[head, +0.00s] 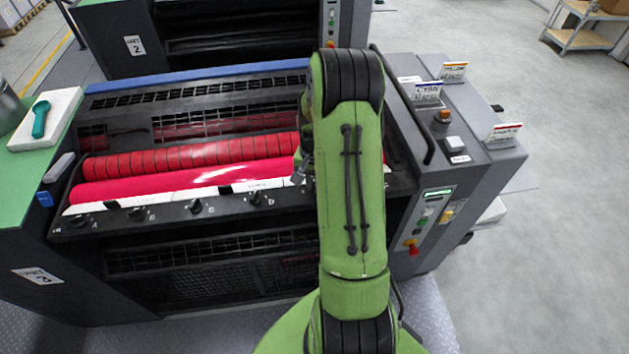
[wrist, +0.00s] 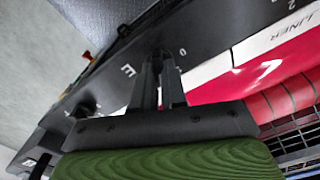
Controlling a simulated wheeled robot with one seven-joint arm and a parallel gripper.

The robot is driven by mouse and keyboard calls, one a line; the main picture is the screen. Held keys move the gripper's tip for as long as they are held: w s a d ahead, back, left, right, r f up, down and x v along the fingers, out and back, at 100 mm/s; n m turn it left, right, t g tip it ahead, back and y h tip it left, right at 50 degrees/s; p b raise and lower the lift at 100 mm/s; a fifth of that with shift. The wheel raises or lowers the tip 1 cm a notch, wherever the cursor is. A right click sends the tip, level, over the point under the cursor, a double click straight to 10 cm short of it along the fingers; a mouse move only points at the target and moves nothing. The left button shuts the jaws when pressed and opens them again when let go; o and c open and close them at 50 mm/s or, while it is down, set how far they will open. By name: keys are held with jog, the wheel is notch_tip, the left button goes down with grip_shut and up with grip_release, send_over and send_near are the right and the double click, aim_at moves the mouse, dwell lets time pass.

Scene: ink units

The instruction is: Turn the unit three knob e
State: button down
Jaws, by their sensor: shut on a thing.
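Knob e (wrist: 158,54) is a dark knob on the black front strip, beside a white letter E (wrist: 128,71) and a white 0 mark in the wrist view. My gripper (wrist: 158,68) has both fingers close together around the knob, shut on it. The fingers hide most of the knob, so its pointer angle cannot be told. In the head view my green arm covers this knob; knobs A, B, C (head: 196,207) and D (head: 255,198) show along the strip to the left.
Red ink rollers (head: 190,160) lie behind the strip. A side console (head: 435,215) with buttons and a red knob (head: 410,246) stands to the right. A green-topped bench with a white tray (head: 62,103) is at left. Grey floor is open at far right.

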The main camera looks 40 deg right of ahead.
jog(key=shift+n, duration=0.3)
jog(key=n+b, duration=0.2)
jog(key=n, duration=0.1)
jog(key=shift+w+n, duration=0.15)
jog(key=shift+n, duration=0.15)
jog(key=n+b, duration=0.1)
jog(key=n, duration=0.4)
jog(key=shift+a+b, duration=0.1)
jog(key=shift+b, duration=0.25)
jog(key=shift+n, duration=0.4)
jog(key=c, duration=1.2)
grip_release()
notch_tip(320, 180, up, 16)
jog(key=shift+f+p, duration=0.1)
jog(key=shift+p, duration=0.6)
